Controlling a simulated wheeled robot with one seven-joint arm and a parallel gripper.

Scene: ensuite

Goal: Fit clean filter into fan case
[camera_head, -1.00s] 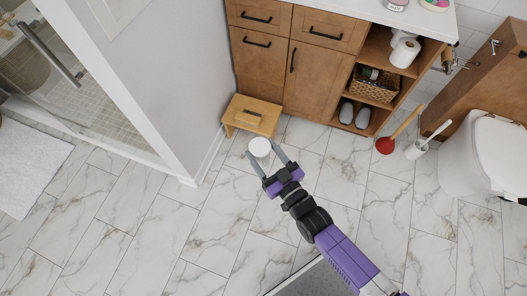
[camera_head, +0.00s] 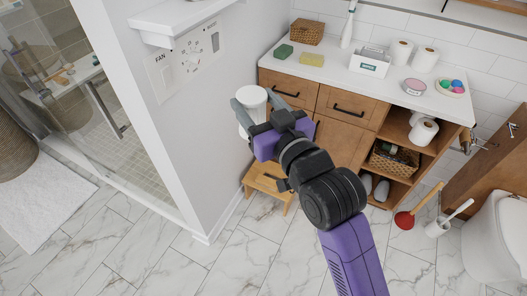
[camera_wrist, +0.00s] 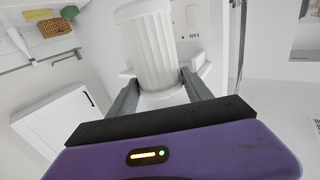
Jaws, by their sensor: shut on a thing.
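The filter (camera_head: 249,104) is a white cylinder. In the wrist view it (camera_wrist: 149,50) shows pleated sides and stands between my fingers. My gripper (camera_head: 255,112) is shut on it and holds it in the air, above the wooden stool. The wall panel (camera_head: 190,60) has a "FAN" label, a switch and a ring of dark marks or slots. The filter is to the right of this panel and lower in the head view. A white ledge-like housing (camera_head: 175,22) juts out above the panel; I cannot tell whether it is the fan case. Its inside is hidden.
A small wooden stool (camera_head: 268,185) stands below my gripper, against the vanity. The vanity counter (camera_head: 345,83) holds sponges, a basket, a box and paper rolls. A glass shower door (camera_head: 105,108) is left of the wall. The floor in front is clear.

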